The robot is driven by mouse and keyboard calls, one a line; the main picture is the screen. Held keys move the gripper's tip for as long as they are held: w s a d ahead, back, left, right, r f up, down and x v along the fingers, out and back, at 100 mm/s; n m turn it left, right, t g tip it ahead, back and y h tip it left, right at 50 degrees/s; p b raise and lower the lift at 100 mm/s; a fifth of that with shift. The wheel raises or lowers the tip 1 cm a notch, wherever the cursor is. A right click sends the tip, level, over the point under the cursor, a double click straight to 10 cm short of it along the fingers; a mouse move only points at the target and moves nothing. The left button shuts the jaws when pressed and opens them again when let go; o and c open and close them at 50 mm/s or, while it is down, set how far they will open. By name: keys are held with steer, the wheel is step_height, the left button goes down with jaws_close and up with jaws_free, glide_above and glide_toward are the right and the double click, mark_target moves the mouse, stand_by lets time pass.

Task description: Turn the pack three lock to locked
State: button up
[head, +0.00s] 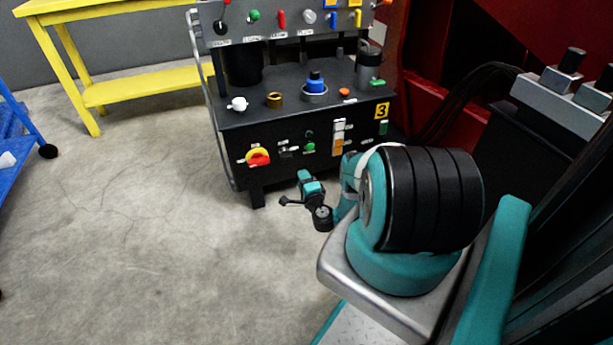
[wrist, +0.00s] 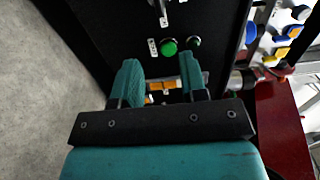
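The pack with the yellow 3 plate (head: 381,111) is a black cabinet (head: 240,128) with a sloping top and a front panel. The front carries a red-and-yellow rotary handle (head: 258,157), a small dark switch (head: 287,150), a green button (head: 310,147) and an upright orange-and-white piece (head: 338,137). I cannot tell which of these is the lock or how it is set. My gripper (wrist: 159,60) is open, its two teal fingers apart, facing the panel. An orange piece (wrist: 162,86) shows between the fingers, with the green button (wrist: 169,47) beyond them.
The cabinet top holds a white knob (head: 238,103), a brass ring (head: 274,100) and a blue knob (head: 314,84). A yellow table (head: 150,85) and a blue cart (head: 30,145) stand to the left. Red structure (head: 465,35) is at the right. The floor left of the cabinet is clear.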

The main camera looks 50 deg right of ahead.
steer(key=shift+p+v, duration=1.05)
steer(key=shift+v, duration=0.4)
steer(key=shift+w, duration=0.1)
